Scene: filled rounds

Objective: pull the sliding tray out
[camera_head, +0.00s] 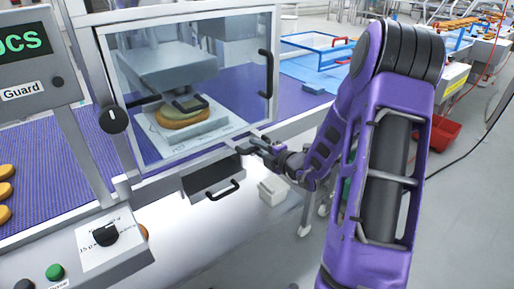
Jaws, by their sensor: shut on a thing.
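The sliding tray (212,125) is a pale grey plate inside the clear-fronted guard box, with a browned round (181,117) on it. My gripper (250,144) is at the box's lower right corner, just outside the frame. Its dark jaws are shut on a small part at the tray's front right, which looks like its handle. The jaws hide most of that part, so its shape cannot be told.
The clear guard door (232,70) has a black handle (264,74). A control panel (100,245) stands at lower left.

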